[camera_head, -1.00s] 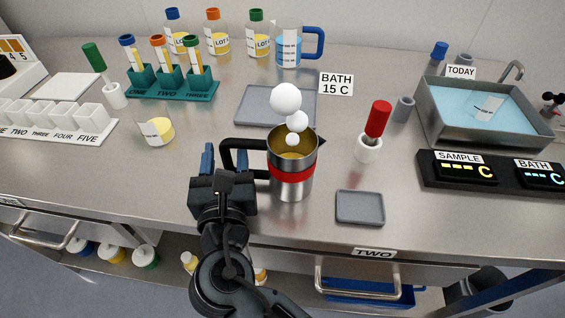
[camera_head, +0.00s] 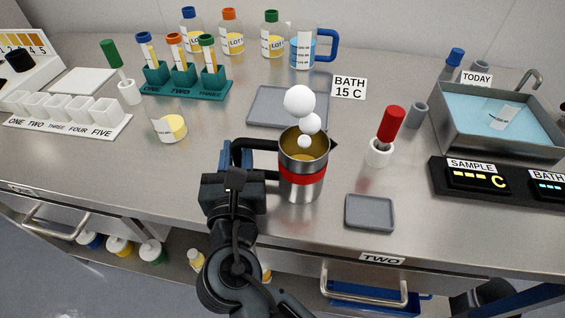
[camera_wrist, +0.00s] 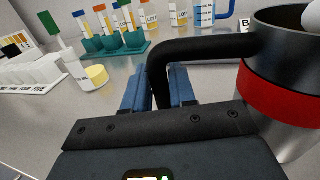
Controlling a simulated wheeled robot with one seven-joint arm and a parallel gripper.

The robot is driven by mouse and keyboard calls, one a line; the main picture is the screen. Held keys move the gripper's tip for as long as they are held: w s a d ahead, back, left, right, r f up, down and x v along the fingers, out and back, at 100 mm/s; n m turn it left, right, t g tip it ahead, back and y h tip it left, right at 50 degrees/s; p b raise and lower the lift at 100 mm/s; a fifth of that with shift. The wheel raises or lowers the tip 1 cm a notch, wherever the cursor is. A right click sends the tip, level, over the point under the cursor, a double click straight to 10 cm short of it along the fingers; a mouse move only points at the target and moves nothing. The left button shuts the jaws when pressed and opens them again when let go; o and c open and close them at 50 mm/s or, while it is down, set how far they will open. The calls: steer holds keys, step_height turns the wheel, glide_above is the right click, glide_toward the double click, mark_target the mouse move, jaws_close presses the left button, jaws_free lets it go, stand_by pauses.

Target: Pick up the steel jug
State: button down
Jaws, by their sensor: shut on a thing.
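The steel jug (camera_head: 301,187) has a red band, a black handle and a spout on its right. It is upright, with yellowish contents inside and white steam-like puffs above it. My gripper (camera_head: 236,158) is at the jug's left side, shut on the black handle. In the wrist view, the blue fingers of my gripper (camera_wrist: 160,90) sit on either side of the handle's upright part, and the jug (camera_wrist: 285,95) is at the right, cut by the frame edge. I cannot tell whether the jug's base touches the bench.
A small grey tray (camera_head: 370,212) lies front right of the jug, and a larger grey mat (camera_head: 262,108) behind it. A red-handled tool in a white holder (camera_head: 380,152) stands to the right. A water bath (camera_head: 450,135) is farther right. Bench is clear between.

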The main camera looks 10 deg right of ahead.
mark_target(238, 138)
steer(key=shift+r, duration=0.15)
steer(key=shift+r, duration=0.3)
steer(key=r, duration=0.3)
steer(key=shift+d+r+p, duration=0.3)
steer(key=shift+r+p, duration=0.05)
steer(key=shift+r, duration=0.05)
steer(key=s+d+r+p, duration=0.1)
steer(key=s+d+r, duration=0.1)
steer(key=d+r, duration=0.4)
steer(key=d, duration=0.5)
steer(key=shift+r, duration=0.2)
steer(key=shift+s, duration=0.1)
